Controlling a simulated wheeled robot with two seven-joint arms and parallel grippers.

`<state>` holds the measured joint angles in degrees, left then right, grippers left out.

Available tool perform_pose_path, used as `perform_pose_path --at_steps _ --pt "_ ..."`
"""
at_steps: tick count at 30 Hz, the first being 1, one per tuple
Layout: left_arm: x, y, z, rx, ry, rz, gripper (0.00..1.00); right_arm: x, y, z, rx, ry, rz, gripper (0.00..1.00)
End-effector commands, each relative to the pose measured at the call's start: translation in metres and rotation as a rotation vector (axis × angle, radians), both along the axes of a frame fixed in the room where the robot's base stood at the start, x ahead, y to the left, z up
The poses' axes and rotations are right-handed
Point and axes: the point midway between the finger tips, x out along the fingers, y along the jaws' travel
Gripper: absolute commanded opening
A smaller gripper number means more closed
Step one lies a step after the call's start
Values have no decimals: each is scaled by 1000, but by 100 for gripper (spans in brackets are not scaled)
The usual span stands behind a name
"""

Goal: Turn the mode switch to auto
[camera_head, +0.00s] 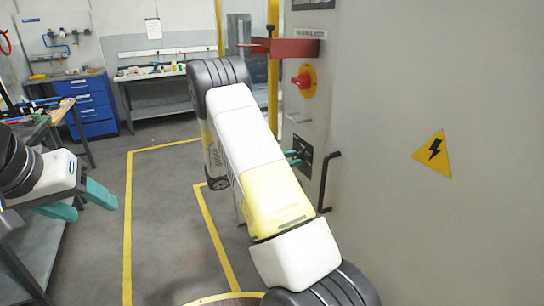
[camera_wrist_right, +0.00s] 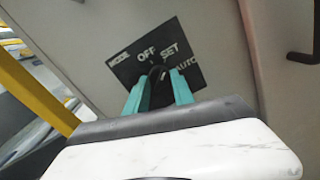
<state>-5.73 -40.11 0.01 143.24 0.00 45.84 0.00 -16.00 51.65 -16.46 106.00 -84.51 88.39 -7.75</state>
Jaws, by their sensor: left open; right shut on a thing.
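The mode switch (camera_wrist_right: 157,76) is a dark knob on a black plate marked MODE, OFF, SET and AUTO (camera_wrist_right: 125,66). The plate also shows on the cabinet side in the head view (camera_head: 303,157). My right gripper (camera_wrist_right: 158,84) has its teal fingers on both sides of the knob, shut on it. The knob is partly hidden between the fingers, and I cannot tell clearly which label it points to. My left gripper (camera_head: 92,203) is open and empty at the left of the head view, far from the cabinet.
A red rotary switch (camera_head: 302,80) on a yellow disc and a red bracket (camera_head: 290,46) sit above the plate. A black door handle (camera_head: 328,182) stands out just right of it. A yellow post (camera_head: 273,75) stands beside the cabinet. Benches line the back and left.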

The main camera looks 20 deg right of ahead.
Motion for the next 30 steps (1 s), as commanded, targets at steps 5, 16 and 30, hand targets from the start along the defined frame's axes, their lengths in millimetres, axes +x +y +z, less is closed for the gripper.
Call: perform_pose_path --at_steps 5,16,30 --pt "0 0 0 0 0 0 55 0 1 0 5 -58 0 0" --pt "0 0 0 0 0 0 55 0 1 1 28 -342 1 0" --pt "0 0 0 0 0 0 55 0 1 1 57 -713 0 0"
